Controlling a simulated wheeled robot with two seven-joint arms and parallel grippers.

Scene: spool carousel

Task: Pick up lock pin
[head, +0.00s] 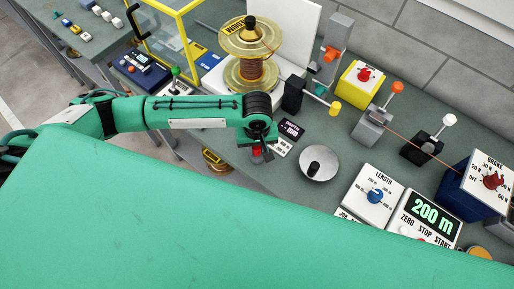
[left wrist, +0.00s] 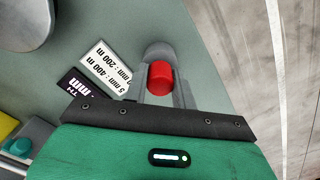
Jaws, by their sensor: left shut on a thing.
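A red knob-like piece, which I take to be the lock pin (left wrist: 160,77), sits between the fingers of my left gripper (left wrist: 163,92) in the left wrist view. My left gripper is shut on it. In the head view the left gripper (head: 262,152) is at the bench's front edge, with the red piece (head: 257,150) just showing under it. A grey rounded part (left wrist: 158,50) lies just beyond the red piece; I cannot tell if they touch. The lower part of the pin is hidden. My right gripper is not in view.
A gold spool (head: 254,38) stands behind the gripper. A round metal dish (head: 319,170) with a black knob is to its right. Label cards (left wrist: 105,67) lie close beside the gripper. A length dial box (head: 362,200) and a 200 m display (head: 432,213) stand further right.

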